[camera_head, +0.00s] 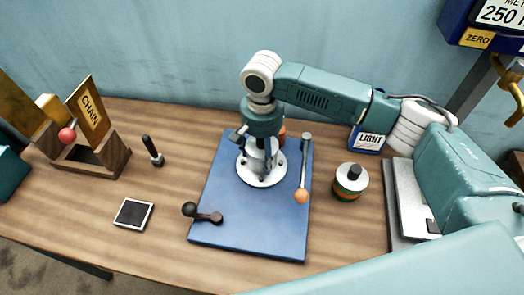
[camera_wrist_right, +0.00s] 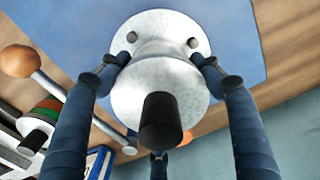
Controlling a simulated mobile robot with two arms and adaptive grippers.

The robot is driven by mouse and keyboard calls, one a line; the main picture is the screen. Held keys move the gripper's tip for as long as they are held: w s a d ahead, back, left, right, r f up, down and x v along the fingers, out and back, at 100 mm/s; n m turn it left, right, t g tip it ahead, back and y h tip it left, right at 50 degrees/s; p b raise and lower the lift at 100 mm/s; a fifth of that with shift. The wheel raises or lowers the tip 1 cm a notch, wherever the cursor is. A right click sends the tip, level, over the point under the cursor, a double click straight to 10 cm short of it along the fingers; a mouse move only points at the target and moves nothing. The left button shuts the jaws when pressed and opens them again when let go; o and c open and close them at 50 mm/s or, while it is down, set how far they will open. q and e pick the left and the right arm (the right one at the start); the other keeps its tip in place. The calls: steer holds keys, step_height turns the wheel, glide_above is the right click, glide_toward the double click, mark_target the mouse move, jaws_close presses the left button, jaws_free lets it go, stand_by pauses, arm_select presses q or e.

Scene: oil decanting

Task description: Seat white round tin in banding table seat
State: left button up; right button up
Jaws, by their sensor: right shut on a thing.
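The white round tin (camera_wrist_right: 128,98) with a black knob (camera_wrist_right: 165,118) is between the fingers of my right gripper in the right wrist view. My right gripper (camera_head: 260,160) points down over the blue board and is shut on the tin. The fingers hide most of the tin in the head view. My left gripper is not in view.
The blue board (camera_head: 225,227) carries a lever with an orange ball (camera_head: 302,196) and a dark-knobbed handle (camera_head: 204,214). A striped tin (camera_head: 351,184) stands to the right. A wooden "CHAIN" holder (camera_head: 104,160), a black-handled tool (camera_head: 153,151) and a dark pad (camera_head: 133,214) are left.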

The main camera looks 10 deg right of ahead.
steer(key=shift+f, duration=0.3)
steer(key=shift+f+p, duration=0.25)
steer(key=shift+p, duration=0.1)
steer(key=o, duration=1.6)
steer(key=shift+r+b, duration=0.3)
steer(key=shift+b, duration=0.05)
step_height(320, 180, up, 13)
steer(key=shift+f+b, duration=0.2)
steer(key=shift+b, duration=1.05)
